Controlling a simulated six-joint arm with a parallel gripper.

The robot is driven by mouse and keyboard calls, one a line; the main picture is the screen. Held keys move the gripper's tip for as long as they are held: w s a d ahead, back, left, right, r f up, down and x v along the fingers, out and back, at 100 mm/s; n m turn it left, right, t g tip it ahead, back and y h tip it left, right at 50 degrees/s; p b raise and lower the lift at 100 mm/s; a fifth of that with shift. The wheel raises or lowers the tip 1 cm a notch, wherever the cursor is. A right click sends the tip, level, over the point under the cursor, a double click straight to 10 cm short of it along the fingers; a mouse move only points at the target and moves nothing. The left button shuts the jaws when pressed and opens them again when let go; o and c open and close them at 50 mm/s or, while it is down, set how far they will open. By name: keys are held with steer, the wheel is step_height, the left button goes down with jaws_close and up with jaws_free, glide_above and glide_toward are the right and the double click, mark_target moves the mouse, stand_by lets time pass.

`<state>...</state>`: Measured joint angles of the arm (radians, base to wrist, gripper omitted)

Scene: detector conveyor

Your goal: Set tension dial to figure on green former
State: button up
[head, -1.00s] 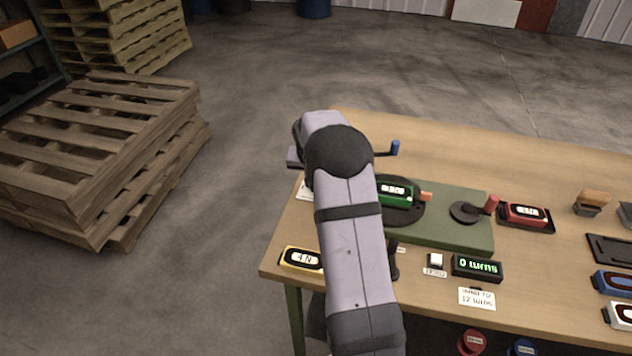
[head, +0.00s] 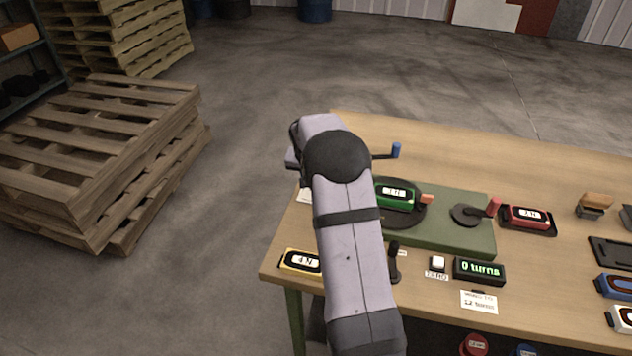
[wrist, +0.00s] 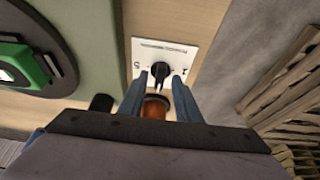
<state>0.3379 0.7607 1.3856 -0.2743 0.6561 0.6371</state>
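The tension dial (wrist: 160,73) is a black knob on a white plate (wrist: 145,50) with printed marks. In the head view only an edge of a white plate (head: 304,194) shows beside my arm. My gripper (wrist: 168,84) is open, its two blue fingers apart and their tips close to the knob; I cannot tell whether they touch it. The green former (head: 396,206) sits on the black round plate of the green winder. It also shows in part in the wrist view (wrist: 18,65). Its white label is too small to read surely.
The green winder base (head: 470,238) has a red-handled crank (head: 492,206). A blue-handled lever (head: 396,151) stands out beyond my arm. A yellow former (head: 298,262), a white button (head: 437,262) and a display reading 0 turns (head: 480,270) lie along the front. An orange-brown cylinder (wrist: 155,108) shows between my fingers.

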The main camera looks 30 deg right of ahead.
steer(key=b+v, duration=0.2)
steer(key=v, duration=0.5)
steer(key=shift+r, duration=0.15)
stand_by(0.5)
steer(key=s+a+f+n+g+y, duration=0.1)
steer(key=s+a+n, duration=0.2)
steer(key=s+a, duration=0.4)
steer(key=s+a+f+n+g+y+p, duration=0.1)
steer(key=s+a+f+n, duration=0.1)
steer(key=s+a, duration=0.5)
steer(key=s+a+f+n+g+y+p, duration=0.1)
steer(key=s+a+n, duration=0.3)
steer(key=s, duration=1.2)
steer(key=a, duration=0.3)
steer(key=shift+s+a+f, duration=0.2)
steer(key=shift+a+f, duration=0.1)
steer(key=shift+f, duration=0.05)
